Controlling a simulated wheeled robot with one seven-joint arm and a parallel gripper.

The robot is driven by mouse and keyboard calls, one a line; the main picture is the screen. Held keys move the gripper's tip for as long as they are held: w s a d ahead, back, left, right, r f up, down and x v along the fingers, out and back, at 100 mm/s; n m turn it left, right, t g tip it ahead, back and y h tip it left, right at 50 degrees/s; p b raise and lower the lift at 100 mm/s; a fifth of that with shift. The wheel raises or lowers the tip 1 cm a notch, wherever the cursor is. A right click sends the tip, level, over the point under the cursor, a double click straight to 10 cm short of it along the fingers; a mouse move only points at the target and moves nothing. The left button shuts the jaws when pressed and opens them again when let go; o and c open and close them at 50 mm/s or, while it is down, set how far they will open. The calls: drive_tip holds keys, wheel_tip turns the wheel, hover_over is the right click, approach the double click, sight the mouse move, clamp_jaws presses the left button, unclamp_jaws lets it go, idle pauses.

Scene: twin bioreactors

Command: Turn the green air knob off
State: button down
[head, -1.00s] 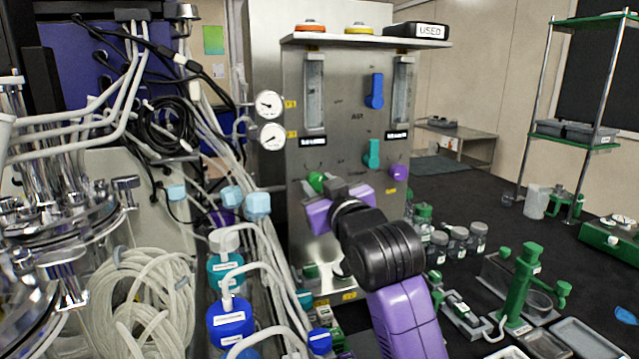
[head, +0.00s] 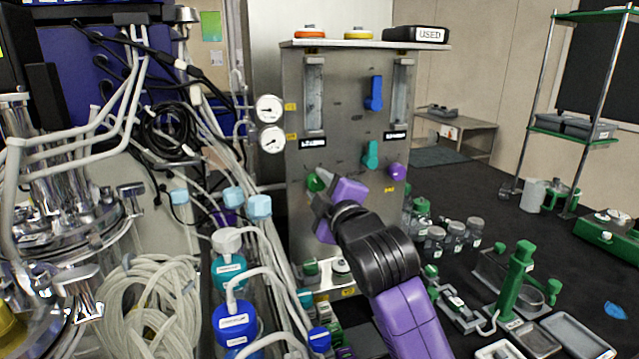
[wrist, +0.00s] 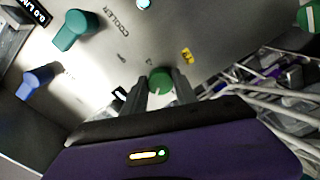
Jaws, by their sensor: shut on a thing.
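The green air knob (head: 315,182) is on the lower left of the metal panel (head: 345,215) in the head view. In the wrist view the green knob (wrist: 160,82) sits between my two fingertips. My gripper (head: 324,192) is shut on this knob, with the purple and black hand tilted over to one side. In the wrist view my gripper (wrist: 160,88) has one dark finger on each side of the knob. The fingers partly hide the knob in the head view, and its pointer direction cannot be read.
The panel also bears a blue knob (head: 373,93), a teal knob (head: 370,154) and a purple knob (head: 397,172). Two gauges (head: 270,123) stick out at its left edge. Tubing and bottles (head: 232,275) stand close on the left. Green-lidded jars (head: 421,208) stand to the right.

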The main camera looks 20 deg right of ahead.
drive_tip(key=n, duration=0.5)
drive_tip(key=shift+n+p, duration=0.3)
drive_tip(key=shift+p, duration=0.1)
drive_tip(key=n, duration=0.5)
drive_tip(key=shift+n, duration=0.4)
drive_tip(key=c, duration=1)
unclamp_jaws()
drive_tip(key=shift+o, duration=0.2)
drive_tip(key=s+b, duration=0.1)
drive_tip(key=s, duration=0.7)
